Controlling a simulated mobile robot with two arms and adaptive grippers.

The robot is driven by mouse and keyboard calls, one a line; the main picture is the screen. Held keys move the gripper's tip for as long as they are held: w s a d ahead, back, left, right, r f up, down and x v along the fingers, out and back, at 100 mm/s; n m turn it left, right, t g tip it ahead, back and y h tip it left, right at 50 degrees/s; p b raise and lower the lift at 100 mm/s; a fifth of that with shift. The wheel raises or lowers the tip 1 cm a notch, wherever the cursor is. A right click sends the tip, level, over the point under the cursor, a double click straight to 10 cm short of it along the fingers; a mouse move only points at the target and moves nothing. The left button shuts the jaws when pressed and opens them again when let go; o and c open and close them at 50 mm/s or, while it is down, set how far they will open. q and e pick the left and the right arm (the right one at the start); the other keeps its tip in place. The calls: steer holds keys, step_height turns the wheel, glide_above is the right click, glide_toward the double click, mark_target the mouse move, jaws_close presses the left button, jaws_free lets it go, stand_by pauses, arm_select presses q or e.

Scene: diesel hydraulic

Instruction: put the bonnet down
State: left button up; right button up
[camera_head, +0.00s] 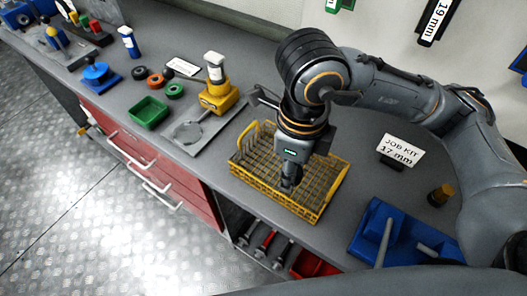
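My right gripper (289,186) points down over the yellow wire basket (318,214). Its dark fingers are close together and small, so I cannot tell whether they are shut or hold something. I cannot make out a bonnet for certain; my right arm and gripper hide part of the basket. A yellow block with a white-labelled upright top (217,96) stands at the back left of the basket. A grey plate with a round mark (189,134) lies in front of that block. My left gripper is not in view.
A green tray (149,111), dark and green rings (174,91) and a blue fixture (97,73) are to the left. Red drawers (150,150) lie below the bench edge.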

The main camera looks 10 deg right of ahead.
mark_target(268, 160)
steer(key=w+f+p, duration=0.2)
steer(key=w, duration=0.4)
steer(key=shift+w+a+f, duration=0.25)
steer(key=shift+w+f, duration=0.05)
steer(key=shift+f, duration=0.05)
steer(key=w+f, duration=0.1)
steer(key=w+f+p, duration=0.1)
steer(key=w+f, duration=0.1)
steer(key=w+a+f, duration=0.1)
steer(key=w+f, duration=0.1)
steer(key=shift+w+f+p, duration=0.15)
steer(key=shift+f+p, duration=0.1)
steer(key=shift+p, duration=0.1)
steer(key=shift+w+f, duration=0.4)
steer(key=shift+f, duration=0.15)
steer(key=f+p, duration=0.2)
steer(key=f, duration=0.1)
steer(key=shift+w, duration=0.2)
steer(key=shift+f, duration=0.2)
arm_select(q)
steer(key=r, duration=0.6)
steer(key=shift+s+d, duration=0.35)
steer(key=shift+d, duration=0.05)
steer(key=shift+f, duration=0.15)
arm_select(e)
steer(key=shift+f, duration=0.1)
